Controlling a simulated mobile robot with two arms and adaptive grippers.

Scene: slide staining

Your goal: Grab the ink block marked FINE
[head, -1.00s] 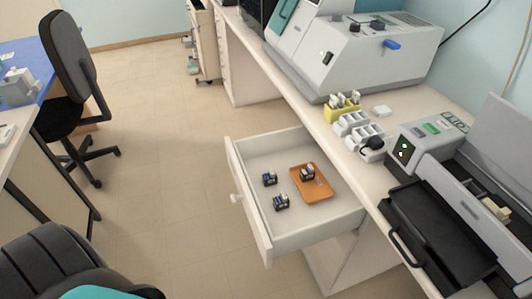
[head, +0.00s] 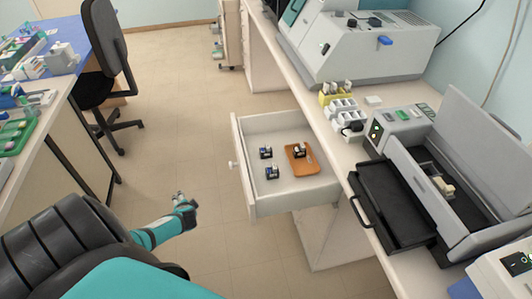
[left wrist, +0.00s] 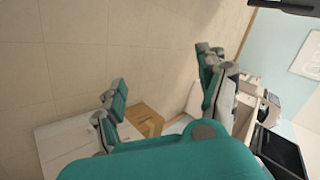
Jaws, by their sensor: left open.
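Three small dark ink blocks with pale tops are in the open white drawer (head: 247,190). One block (head: 265,152) is at the back left of the drawer floor and another block (head: 271,172) is nearer the front. The third block (head: 299,150) is on an orange tray (head: 303,168). Their markings are too small to read, so I cannot tell which is FINE. My left gripper (head: 184,199) is left of and apart from the drawer, over the floor. In the left wrist view its fingers (left wrist: 160,86) are spread and empty. My right gripper is not in view.
The counter above the drawer holds a yellow rack (head: 335,93), white racks (head: 343,113), a black tray (head: 395,205) and a large grey machine (head: 365,50). A black chair (head: 103,60) stands at the left. The floor between chair and drawer is clear.

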